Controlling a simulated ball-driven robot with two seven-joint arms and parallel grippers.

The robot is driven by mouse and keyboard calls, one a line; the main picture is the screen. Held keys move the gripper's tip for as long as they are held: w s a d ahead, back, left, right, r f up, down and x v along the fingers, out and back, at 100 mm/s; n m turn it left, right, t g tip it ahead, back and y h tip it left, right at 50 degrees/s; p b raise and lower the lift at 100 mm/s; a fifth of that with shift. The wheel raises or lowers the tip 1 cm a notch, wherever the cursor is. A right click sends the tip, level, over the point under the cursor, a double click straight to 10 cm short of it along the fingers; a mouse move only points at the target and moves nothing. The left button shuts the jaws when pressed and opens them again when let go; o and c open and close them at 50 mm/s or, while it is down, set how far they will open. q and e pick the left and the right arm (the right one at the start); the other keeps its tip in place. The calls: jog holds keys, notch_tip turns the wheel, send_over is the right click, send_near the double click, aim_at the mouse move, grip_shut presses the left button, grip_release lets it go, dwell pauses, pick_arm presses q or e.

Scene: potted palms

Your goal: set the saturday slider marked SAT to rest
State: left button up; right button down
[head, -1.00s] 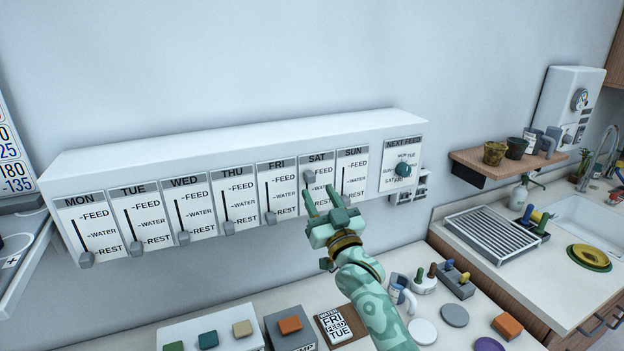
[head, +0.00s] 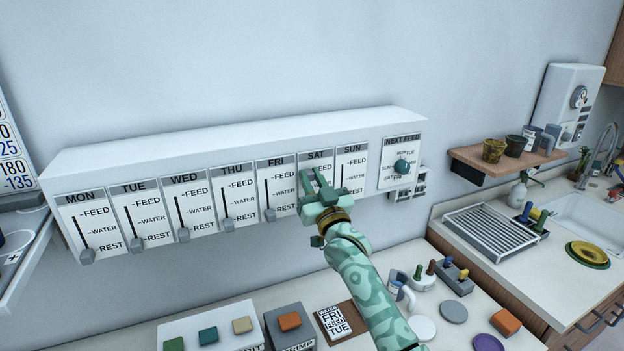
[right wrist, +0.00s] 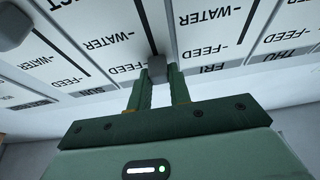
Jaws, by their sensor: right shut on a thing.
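The white wall box (head: 235,140) carries a row of day sliders. The Saturday panel, marked SAT (head: 315,154), is between FRI and SUN. My right gripper (head: 314,177) is at the upper part of the SAT panel and hides much of it. In the right wrist view, its fingers (right wrist: 160,84) are shut on the grey SAT slider knob (right wrist: 157,68). The knob is beside the FEED mark, and its slot runs away from the fingers past WATER. My left gripper is not in view.
The MON to FRI sliders sit at REST; the FRI knob (head: 270,215) is close to my gripper's left. The NEXT FEED dial (head: 402,166) is to the right.

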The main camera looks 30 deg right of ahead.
notch_tip(320, 180, down, 9)
jog(key=b, duration=0.4)
jog(key=shift+f+b, duration=0.2)
jog(key=shift+b, duration=0.15)
jog(key=c, duration=1.3)
grip_release()
jog(key=v, duration=1.6)
jog(key=shift+s, duration=0.2)
